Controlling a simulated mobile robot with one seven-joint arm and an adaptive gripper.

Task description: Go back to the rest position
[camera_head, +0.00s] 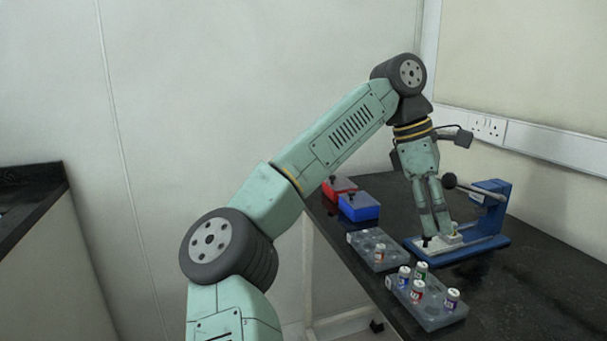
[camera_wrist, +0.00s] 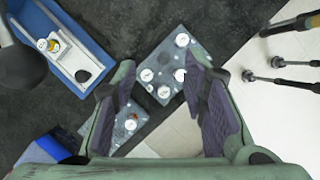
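My gripper (camera_head: 439,236) points down over the bench in the head view, by the blue press. In the wrist view its two fingers (camera_wrist: 162,72) stand apart with nothing held between them. The blue press (camera_head: 492,222) has a lever with a dark round knob. It also shows at the upper left of the wrist view (camera_wrist: 97,47). A small vial (camera_wrist: 45,46) stands on the pale plate of the press. In the head view the fingers partly cover this plate, and I cannot tell whether they touch it.
Two grey racks, one (camera_head: 364,244) with one vial (camera_head: 380,253) and one (camera_head: 430,321) with several vials (camera_head: 452,299), stand at the bench's front edge. A red box (camera_head: 341,186) and a blue box (camera_head: 358,208) stand behind them. A wall with sockets (camera_head: 488,127) borders the bench.

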